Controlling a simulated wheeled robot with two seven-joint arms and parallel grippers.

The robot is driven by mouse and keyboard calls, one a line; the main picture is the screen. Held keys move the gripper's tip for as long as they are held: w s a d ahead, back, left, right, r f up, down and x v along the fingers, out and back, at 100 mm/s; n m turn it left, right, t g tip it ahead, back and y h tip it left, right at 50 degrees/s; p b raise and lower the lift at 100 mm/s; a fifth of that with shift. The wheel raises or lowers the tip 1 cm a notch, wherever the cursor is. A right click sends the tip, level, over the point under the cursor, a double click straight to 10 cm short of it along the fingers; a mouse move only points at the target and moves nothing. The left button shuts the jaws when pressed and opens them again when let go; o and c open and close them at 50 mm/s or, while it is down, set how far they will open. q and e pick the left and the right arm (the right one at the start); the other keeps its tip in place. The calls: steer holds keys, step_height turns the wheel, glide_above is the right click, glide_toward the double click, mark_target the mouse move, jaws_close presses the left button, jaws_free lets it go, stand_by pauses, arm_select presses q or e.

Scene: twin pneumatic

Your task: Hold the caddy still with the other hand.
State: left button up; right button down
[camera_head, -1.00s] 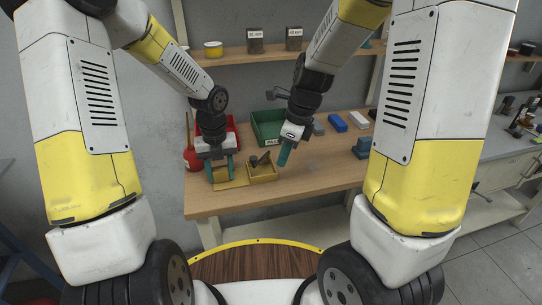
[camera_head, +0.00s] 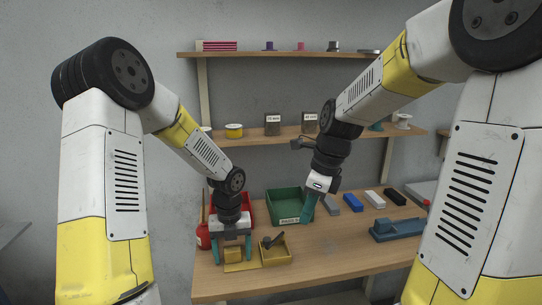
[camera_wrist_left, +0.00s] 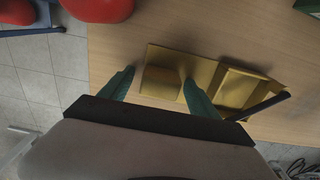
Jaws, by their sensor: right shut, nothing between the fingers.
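The yellow caddy (camera_head: 241,267) lies on the wooden table, with a raised block (camera_head: 233,254) on its left part and an open compartment (camera_head: 276,256) on its right. A dark-handled tool (camera_head: 272,240) sticks out of the compartment. My left gripper (camera_head: 233,257) points down with its green fingers on either side of the block. In the left wrist view the block (camera_wrist_left: 161,82) sits between the spread fingers, with a gap visible on each side. My right gripper (camera_head: 306,221) is shut and empty, raised to the right of the caddy, in front of the green bin.
A green bin (camera_head: 284,202) and a red bin (camera_head: 246,207) stand behind the caddy. Grey, blue, black and white blocks and a blue-grey fixture (camera_head: 397,229) are to the right. The table's front middle is clear.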

arm_select(q)
step_height(320, 180, up, 11)
steer(key=shift+f, duration=0.1)
steer(key=s+a+r+n+t, duration=0.1)
steer(key=s+r+n, duration=0.4)
steer(key=n, duration=0.6)
steer(key=s+a+r+n+t+h, duration=0.1)
steer(key=s+r+n+t, duration=0.2)
steer(key=n, duration=0.8)
steer(key=s+a+r+n+t+h, duration=0.1)
steer(key=s+r+n+t, duration=0.1)
steer(key=s+r+n, duration=0.5)
steer(key=s+n, duration=0.3)
steer(key=n, duration=0.1)
steer(key=shift+a, duration=0.35)
arm_select(e)
steer(key=s+d+r+n+t, duration=0.2)
steer(key=s+r+n, duration=0.2)
steer(key=n, duration=0.7)
steer(key=s+d+r+n+t, duration=0.2)
steer(key=s+r+n+t, duration=0.1)
steer(key=s+n, duration=0.6)
steer(key=r+n, duration=0.1)
steer(key=n, duration=0.1)
steer(key=shift+d+r+n, duration=0.25)
steer(key=shift+d+n, duration=0.05)
steer(key=shift+d, duration=0.05)
